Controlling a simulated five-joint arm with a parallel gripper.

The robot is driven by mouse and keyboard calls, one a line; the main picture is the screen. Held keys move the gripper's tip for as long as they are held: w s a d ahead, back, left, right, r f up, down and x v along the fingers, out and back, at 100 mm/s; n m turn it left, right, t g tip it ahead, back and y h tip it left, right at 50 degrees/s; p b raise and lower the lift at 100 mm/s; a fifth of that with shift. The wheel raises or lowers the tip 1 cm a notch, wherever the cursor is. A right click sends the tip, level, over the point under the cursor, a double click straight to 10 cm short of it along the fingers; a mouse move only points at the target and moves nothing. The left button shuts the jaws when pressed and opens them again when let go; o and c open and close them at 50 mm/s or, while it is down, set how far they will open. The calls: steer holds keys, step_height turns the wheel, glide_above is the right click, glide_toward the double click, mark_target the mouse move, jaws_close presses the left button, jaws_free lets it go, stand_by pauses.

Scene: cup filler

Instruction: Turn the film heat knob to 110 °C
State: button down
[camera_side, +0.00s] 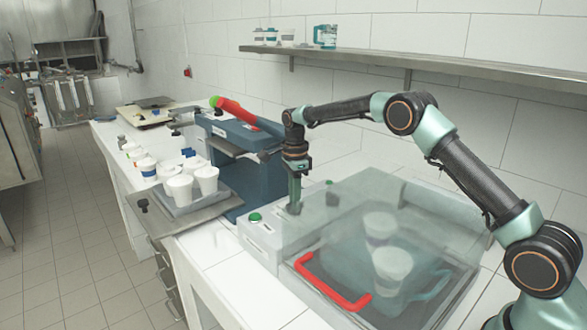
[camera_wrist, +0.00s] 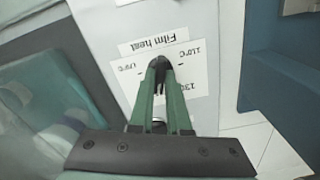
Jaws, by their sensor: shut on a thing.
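My gripper (camera_side: 293,204) points straight down over the grey control box (camera_side: 262,236), its tips at the top face. In the wrist view my gripper (camera_wrist: 160,66) has its green fingers closed together on the small dark film heat knob (camera_wrist: 158,74), which is mostly hidden between the tips. Around it lies a white dial card (camera_wrist: 132,88), upside down in this view, with 170°C at left, 110°C at upper right and 130 at right. A "Film heat" label (camera_wrist: 146,42) sits above it. I cannot tell where the knob points.
A green button (camera_side: 255,217) is on the box left of my gripper. A clear cover with a red handle (camera_side: 330,284) stands at right, with white cups under it. A blue machine (camera_side: 235,150) with a red lever (camera_side: 236,110) stands behind left. White cups (camera_side: 180,187) sit on a tray.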

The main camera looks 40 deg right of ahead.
steer(key=n, duration=1.1)
steer(key=shift+r, duration=0.1)
steer(key=n, duration=1)
steer(key=shift+n, duration=0.4)
steer(key=c, duration=0.9)
jaws_free()
